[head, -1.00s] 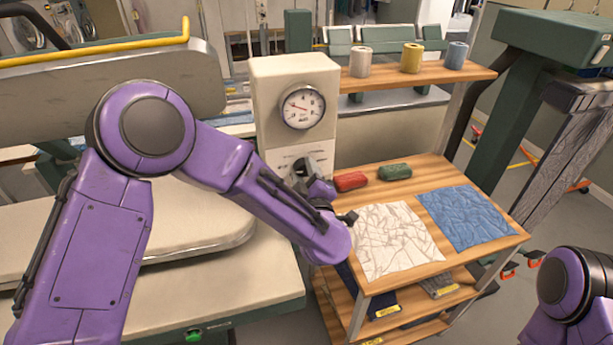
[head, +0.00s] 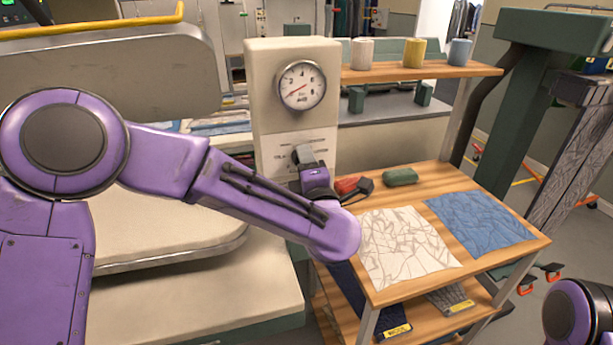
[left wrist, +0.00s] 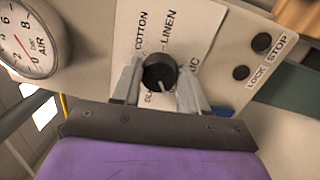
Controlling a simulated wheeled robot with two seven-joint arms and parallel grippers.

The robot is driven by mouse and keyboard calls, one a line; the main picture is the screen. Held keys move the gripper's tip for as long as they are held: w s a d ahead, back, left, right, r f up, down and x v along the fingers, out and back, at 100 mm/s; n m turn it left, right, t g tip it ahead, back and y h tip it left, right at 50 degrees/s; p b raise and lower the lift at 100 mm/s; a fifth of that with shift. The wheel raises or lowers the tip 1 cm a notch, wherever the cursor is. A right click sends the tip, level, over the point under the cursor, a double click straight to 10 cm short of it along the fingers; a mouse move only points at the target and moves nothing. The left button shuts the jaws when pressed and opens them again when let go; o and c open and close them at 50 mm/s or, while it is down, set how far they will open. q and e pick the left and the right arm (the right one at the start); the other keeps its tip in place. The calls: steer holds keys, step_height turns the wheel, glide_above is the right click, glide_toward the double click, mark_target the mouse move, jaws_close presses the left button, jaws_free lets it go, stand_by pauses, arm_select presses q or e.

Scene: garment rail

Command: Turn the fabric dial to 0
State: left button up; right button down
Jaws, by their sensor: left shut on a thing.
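The fabric dial (left wrist: 160,73) is a round black knob with a pale pointer line on a white panel plate. In the left wrist view the line points towards the bottom of the picture. COTTON and LINEN show around the knob; other labels are partly hidden by the fingers. My left gripper (left wrist: 161,84) has one finger on each side of the knob and is shut on it. In the head view the left gripper (head: 304,155) is at the cream machine's front (head: 265,110) and hides the dial. My right gripper is out of view.
An air gauge (head: 302,85) sits above the dial. Black buttons (left wrist: 262,43) marked STOP and LOCK are beside it. A wooden cart (head: 400,285) at the right holds white cloth (head: 408,247), blue cloth (head: 480,220), red (head: 347,185) and green (head: 400,177) items. Thread spools (head: 412,52) stand on a shelf.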

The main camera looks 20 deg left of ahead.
arm_select(q)
steer(key=shift+n+b, duration=0.4)
steer(key=o, duration=1.1)
steer(key=shift+c, duration=0.2)
steer(key=b+v, duration=0.3)
steer(key=v, duration=0.7)
steer(key=shift+s, duration=0.25)
